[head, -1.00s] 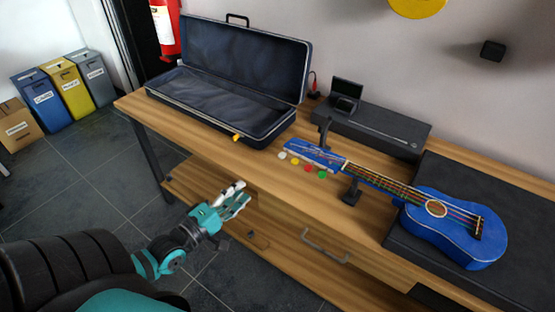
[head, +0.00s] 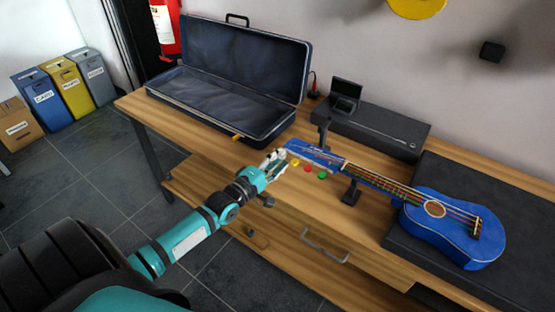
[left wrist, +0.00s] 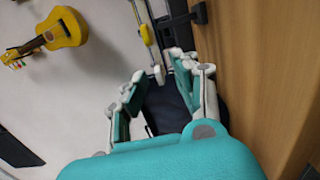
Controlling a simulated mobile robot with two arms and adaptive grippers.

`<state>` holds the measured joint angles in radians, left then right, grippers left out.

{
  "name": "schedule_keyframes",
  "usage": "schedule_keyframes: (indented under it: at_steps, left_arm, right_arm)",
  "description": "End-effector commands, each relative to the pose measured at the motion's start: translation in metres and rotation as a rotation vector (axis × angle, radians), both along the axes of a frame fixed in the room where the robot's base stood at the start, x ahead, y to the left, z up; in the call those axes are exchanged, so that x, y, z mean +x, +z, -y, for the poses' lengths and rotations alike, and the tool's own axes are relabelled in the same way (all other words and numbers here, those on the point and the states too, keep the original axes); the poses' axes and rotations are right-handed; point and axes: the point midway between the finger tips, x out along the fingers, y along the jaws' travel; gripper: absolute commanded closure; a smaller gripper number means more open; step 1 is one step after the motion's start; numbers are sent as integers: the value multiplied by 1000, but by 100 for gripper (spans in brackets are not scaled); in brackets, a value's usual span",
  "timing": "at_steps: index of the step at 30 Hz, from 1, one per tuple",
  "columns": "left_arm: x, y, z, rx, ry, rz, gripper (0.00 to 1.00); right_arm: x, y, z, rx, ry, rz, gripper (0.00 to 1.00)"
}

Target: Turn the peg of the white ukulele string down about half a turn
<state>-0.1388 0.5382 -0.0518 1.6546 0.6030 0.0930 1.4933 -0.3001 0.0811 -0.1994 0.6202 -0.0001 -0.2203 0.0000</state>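The blue ukulele (head: 458,235) lies with its neck pointing left, its headstock (head: 312,152) at the table's front. Yellow (head: 295,162), red (head: 309,169) and green (head: 322,175) pegs show along the headstock's near side. My left gripper (head: 275,163) is at the headstock's left end and hides the white peg in the head view. In the left wrist view my left gripper (left wrist: 165,90) has its fingers apart. A small white piece, apparently the white peg (left wrist: 158,74), shows between the fingertips, with a yellow peg (left wrist: 147,34) beyond. Contact cannot be told. My right gripper is not in view.
The open dark case (head: 205,105) stands left of the headstock on the wooden table (head: 142,106). A neck support (head: 351,193) stands under the neck. A black box (head: 385,132) lies behind it. A drawer handle (head: 325,248) is below the front edge.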

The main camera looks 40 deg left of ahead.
Motion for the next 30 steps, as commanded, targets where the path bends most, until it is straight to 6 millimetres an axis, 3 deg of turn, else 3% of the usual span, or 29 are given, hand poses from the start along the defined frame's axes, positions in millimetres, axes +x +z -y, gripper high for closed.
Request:
schedule_keyframes:
  at_steps: [6,13,30]
  left_arm:
    - [0,0,0,0,0,0,70]
    - [0,0,0,-1,0,0,100]
    - [0,1,0,72,1,0,100]
  right_arm:
    - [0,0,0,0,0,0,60]
    - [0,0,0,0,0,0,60]
    - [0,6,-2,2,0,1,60]
